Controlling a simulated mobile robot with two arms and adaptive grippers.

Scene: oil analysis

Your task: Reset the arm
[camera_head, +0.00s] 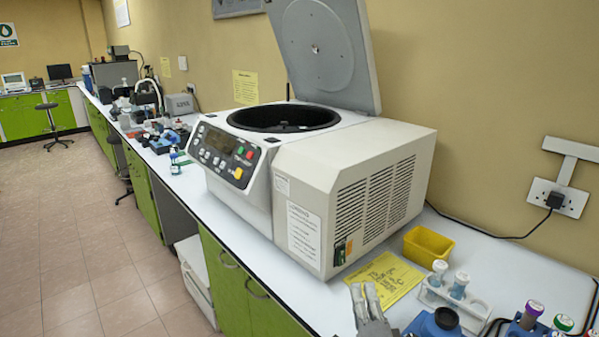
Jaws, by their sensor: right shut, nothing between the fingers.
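My right gripper (365,290) reaches up from the bottom edge, over the front of the white bench. Its two grey fingers are close together and shut, with nothing held between them. It is in front of the yellow notice sheet (392,277) that lies on the bench beside the centrifuge (345,180). The gripper looks clear of the centrifuge and of the tube rack. My left gripper is not in view.
The centrifuge's lid (320,50) stands open. A yellow box (428,246), a white rack (453,300) with capped tubes, a blue device (435,325) and more capped vials (530,315) crowd the right. Bench (495,262) is bare behind the rack.

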